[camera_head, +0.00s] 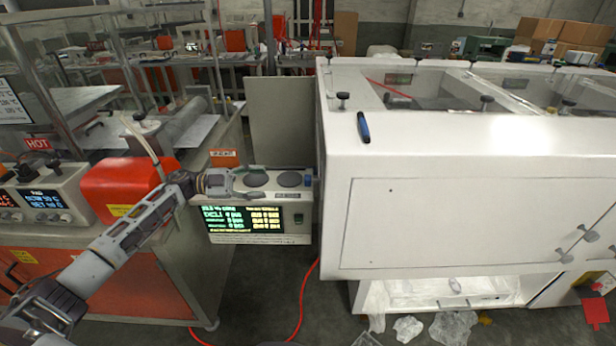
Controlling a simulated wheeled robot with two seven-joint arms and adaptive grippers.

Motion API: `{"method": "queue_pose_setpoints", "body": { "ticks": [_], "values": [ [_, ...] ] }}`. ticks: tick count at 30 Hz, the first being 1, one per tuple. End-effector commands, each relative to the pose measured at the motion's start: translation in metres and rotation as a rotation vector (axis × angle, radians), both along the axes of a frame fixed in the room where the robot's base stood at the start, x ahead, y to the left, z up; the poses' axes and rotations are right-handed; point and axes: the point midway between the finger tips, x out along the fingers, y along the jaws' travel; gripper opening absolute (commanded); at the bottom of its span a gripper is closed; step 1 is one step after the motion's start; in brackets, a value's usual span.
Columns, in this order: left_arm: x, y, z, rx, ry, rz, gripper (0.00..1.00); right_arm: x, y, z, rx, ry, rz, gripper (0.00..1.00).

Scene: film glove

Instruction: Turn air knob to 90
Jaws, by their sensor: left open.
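A pale control box (300,212) with a lit green and yellow text display (230,219) stands between the two machines. Two dark round knobs sit on its top, a left one (256,180) and a right one (290,180). I cannot read a label that tells which is the air knob or its setting. My left gripper (236,184) is open at the top left of the box, just left of the left dark knob. I cannot tell whether it touches the knob or the box. My right gripper is not in view.
Controllers with displays (45,198) and a red-orange cover (125,188) are at left. A red hose (305,290) runs along the floor below the box.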

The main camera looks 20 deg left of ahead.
Motion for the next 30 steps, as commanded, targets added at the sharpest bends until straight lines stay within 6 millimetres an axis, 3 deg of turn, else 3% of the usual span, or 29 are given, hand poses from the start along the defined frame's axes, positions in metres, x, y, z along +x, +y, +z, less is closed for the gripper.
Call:
{"method": "queue_pose_setpoints", "body": {
  "ticks": [20,30],
  "values": [
    [-0.006,-0.003,0.005,0.024,0.0,-0.032,0.54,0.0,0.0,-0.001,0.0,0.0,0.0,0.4],
    [0.001,-0.027,0.006,0.022,-0.001,-0.032,0.54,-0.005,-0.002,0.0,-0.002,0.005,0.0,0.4]
  ]
}}
